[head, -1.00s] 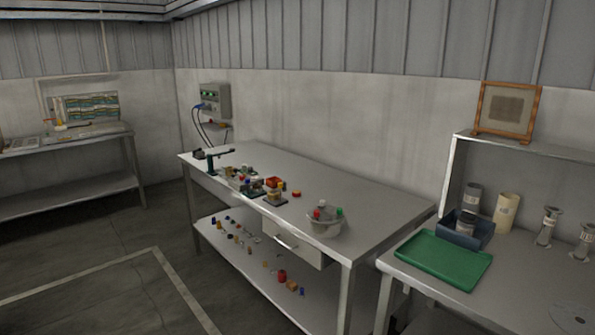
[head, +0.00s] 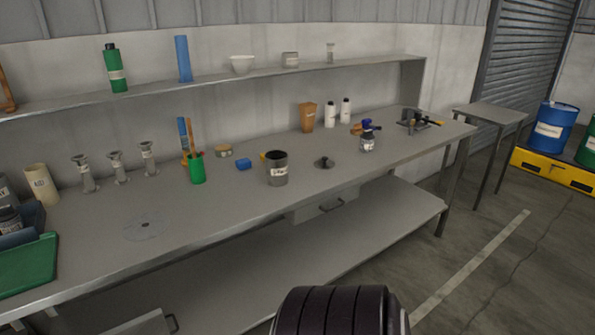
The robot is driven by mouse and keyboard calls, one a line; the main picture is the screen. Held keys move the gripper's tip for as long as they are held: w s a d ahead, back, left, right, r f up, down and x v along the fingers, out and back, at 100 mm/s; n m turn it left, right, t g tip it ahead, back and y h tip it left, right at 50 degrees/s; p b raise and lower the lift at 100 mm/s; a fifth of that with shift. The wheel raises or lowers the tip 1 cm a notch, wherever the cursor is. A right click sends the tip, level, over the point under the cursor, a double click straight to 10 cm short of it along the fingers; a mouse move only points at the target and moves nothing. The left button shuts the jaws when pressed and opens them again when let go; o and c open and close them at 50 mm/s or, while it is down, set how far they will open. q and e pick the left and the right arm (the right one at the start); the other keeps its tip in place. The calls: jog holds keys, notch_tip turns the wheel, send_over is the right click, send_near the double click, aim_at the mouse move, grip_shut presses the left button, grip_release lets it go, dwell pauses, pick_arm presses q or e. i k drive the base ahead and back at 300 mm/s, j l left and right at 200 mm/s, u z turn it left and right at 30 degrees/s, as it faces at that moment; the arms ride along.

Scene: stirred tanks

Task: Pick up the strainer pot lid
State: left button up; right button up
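A small dark round lid with a raised knob (head: 324,163), which looks like the strainer pot lid, lies on the long grey workbench (head: 235,210). It sits just right of a dark grey pot with a white label (head: 277,168), apart from it. The pot stands upright and its top looks open. Neither of my grippers is in view. A dark ribbed part, apparently of my own arm, shows at the bottom edge.
A green cup (head: 197,169) and a blue block (head: 243,164) stand left of the pot. A blue-capped jar (head: 367,138) stands right of the lid. A back shelf (head: 215,81) holds bottles and bowls. The bench front near the lid is clear.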

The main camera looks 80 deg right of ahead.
aim_at(322, 164)
jog(key=z, duration=2.3)
jog(key=i+l, duration=0.15)
jog(key=i, duration=0.15)
jog(key=i+l, duration=0.15)
jog(key=i, duration=0.15)
jog(key=u, duration=0.05)
